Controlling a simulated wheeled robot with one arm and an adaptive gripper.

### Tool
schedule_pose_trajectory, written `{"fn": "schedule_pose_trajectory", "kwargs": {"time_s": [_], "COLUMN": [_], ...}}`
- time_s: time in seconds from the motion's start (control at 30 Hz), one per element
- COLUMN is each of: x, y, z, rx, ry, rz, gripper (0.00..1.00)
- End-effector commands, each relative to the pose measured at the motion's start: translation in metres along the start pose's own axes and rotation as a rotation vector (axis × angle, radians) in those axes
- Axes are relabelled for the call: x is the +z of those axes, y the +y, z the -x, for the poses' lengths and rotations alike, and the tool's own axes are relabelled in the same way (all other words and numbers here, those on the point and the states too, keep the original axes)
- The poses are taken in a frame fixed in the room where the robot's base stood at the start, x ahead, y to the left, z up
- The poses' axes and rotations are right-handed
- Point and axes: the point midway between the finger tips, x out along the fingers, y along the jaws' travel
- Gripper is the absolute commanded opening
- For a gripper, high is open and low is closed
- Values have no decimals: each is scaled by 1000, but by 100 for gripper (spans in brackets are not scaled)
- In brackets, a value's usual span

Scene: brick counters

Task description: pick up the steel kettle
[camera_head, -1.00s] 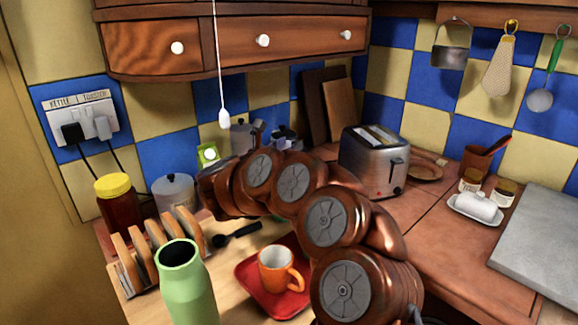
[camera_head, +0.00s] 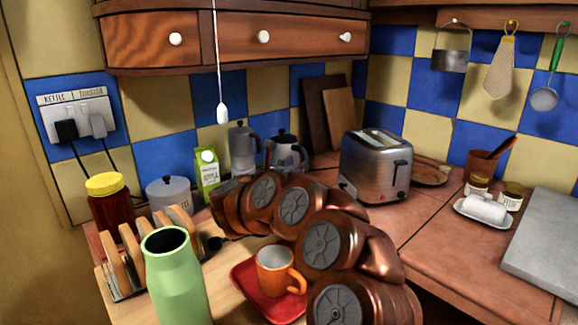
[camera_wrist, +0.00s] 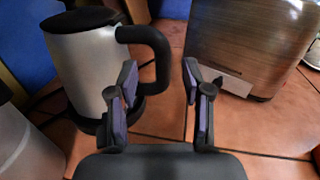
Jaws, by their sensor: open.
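The steel kettle (camera_head: 287,154) stands on the counter by the tiled back wall, left of the toaster. Its lower part is hidden behind my arm in the head view. In the wrist view the kettle (camera_wrist: 88,65) is upright at the left, with a silver body, black lid and black base. Its black handle (camera_wrist: 160,60) points right and shows between my fingertips in the picture, a little beyond them. My gripper (camera_wrist: 161,82) is open with nothing between its pads. In the head view my arm hides the gripper.
The toaster (camera_head: 375,165) is close on the right, also in the wrist view (camera_wrist: 250,45). A green flask (camera_head: 175,280) and orange mug (camera_head: 275,272) are nearer.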

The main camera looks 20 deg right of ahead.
Motion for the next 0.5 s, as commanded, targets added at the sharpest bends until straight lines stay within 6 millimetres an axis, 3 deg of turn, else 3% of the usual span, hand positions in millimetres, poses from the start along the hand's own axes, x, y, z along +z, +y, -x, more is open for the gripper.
{"fn": "schedule_pose_trajectory", "kwargs": {"time_s": [0.3,0.5], "x": [-1,-1], "y": [-3,-2], "z": [-39,-44], "rx": [-2,0], "ry": [-1,0], "rz": [3,2], "gripper": [50,50]}}
